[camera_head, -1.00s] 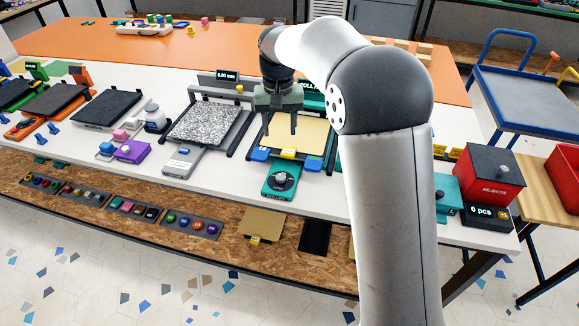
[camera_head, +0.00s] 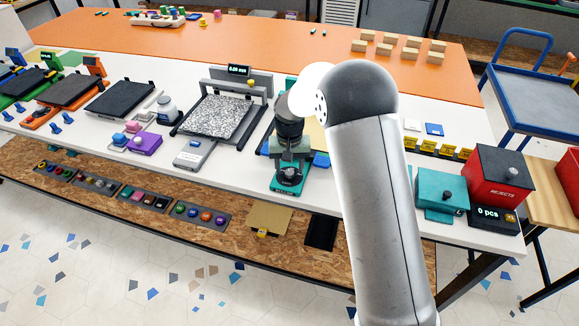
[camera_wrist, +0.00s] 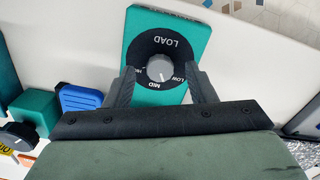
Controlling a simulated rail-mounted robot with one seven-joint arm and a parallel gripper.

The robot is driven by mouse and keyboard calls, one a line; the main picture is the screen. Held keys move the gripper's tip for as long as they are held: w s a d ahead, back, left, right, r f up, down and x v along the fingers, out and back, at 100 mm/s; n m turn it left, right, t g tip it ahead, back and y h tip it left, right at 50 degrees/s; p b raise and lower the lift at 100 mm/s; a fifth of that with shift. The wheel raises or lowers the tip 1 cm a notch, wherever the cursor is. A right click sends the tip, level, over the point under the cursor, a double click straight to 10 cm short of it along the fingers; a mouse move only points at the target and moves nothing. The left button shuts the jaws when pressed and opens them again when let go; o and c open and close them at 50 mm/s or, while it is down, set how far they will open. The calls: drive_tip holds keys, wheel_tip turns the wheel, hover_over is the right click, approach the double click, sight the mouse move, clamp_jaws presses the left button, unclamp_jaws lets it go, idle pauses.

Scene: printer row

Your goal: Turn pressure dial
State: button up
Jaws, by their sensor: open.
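The dial (camera_wrist: 160,69) is a grey knob on a black ring marked LOAD, LOW and MID, set on a teal panel (camera_wrist: 194,30). In the wrist view it sits between the two fingers of my gripper (camera_wrist: 160,85). The fingers are open, one on each side of the knob, with gaps to it. A light mark on the knob points toward MID. In the head view my gripper (camera_head: 289,172) is low over the teal panel (camera_head: 286,191) and hides part of the dial.
A teal box (camera_head: 440,192) and a red REJECTS bin (camera_head: 497,175) stand at the right. A grey-bed printer (camera_head: 217,117) stands to the left. In the wrist view, a blue block (camera_wrist: 80,100) and a black knob (camera_wrist: 17,136) lie left of the gripper.

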drive_tip(key=shift+f, duration=0.4)
drive_tip(key=c, duration=1)
drive_tip(key=shift+o, duration=0.2)
drive_tip(key=shift+n, duration=0.3)
drive_tip(key=shift+n+b, duration=0.75)
drive_tip(key=shift+n, duration=0.45)
drive_tip(key=shift+n+b, duration=0.35)
drive_tip(key=shift+n, duration=1.15)
drive_tip(key=shift+r, duration=0.1)
